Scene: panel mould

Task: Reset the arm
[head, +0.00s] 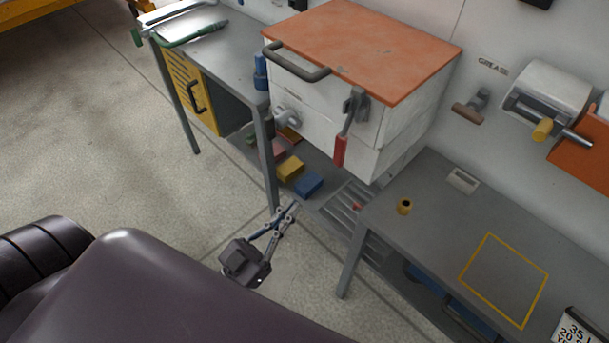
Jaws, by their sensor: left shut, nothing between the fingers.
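My left gripper (286,214) shows in the lower middle of the head view, beyond my dark arm. Its fingers are together with nothing between them. It is in front of the workbench, near a grey table leg, and appears clear of the bench objects. My right gripper is not in view. The white panel mould box (331,88) with an orange top (365,45) stands on the bench behind the gripper. It has a dark handle on its front edge and a red-handled clamp (343,135) at its front corner.
A grey table (440,215) at the right bears a small brass cup (404,206) and a yellow outlined square (503,280). Yellow (290,169) and blue (308,184) blocks lie on the lower shelf. A yellow cabinet (190,88) is at the left. The floor (90,130) at left is clear.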

